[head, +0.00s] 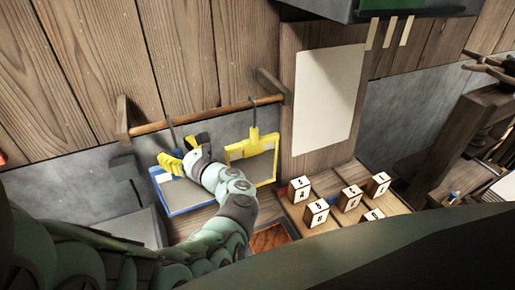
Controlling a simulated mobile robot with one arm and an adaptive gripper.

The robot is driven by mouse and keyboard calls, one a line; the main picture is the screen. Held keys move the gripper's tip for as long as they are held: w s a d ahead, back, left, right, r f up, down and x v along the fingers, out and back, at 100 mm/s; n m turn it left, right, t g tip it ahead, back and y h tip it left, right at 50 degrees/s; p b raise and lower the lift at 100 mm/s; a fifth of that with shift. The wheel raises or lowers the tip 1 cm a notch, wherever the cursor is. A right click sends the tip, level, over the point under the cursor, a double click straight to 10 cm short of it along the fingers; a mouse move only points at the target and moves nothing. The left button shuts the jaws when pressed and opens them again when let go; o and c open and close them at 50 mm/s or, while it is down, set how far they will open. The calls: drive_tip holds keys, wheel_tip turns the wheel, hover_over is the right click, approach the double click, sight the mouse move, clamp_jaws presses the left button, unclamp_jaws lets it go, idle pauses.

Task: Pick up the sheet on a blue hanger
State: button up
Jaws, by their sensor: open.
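The blue hanger (188,209) hangs on the left of a wooden rod (210,114) and holds a grey sheet (188,193). Its lower edge and left side show, while my gripper and arm cover much of its upper part and right side. My gripper (181,152) has yellow fingers and is open at the top of the blue hanger, just below its hook. Whether the fingers touch the hanger or stand around its neck I cannot tell.
A yellow hanger (231,153) with a grey sheet (258,168) hangs close on the right of my arm. Wooden brackets (122,120) carry the rod before the wall. Several lettered blocks (316,213) stand on a wooden bench at the right. A pale panel (325,95) is on the wall.

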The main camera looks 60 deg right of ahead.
clamp_jaws()
idle(0.4)
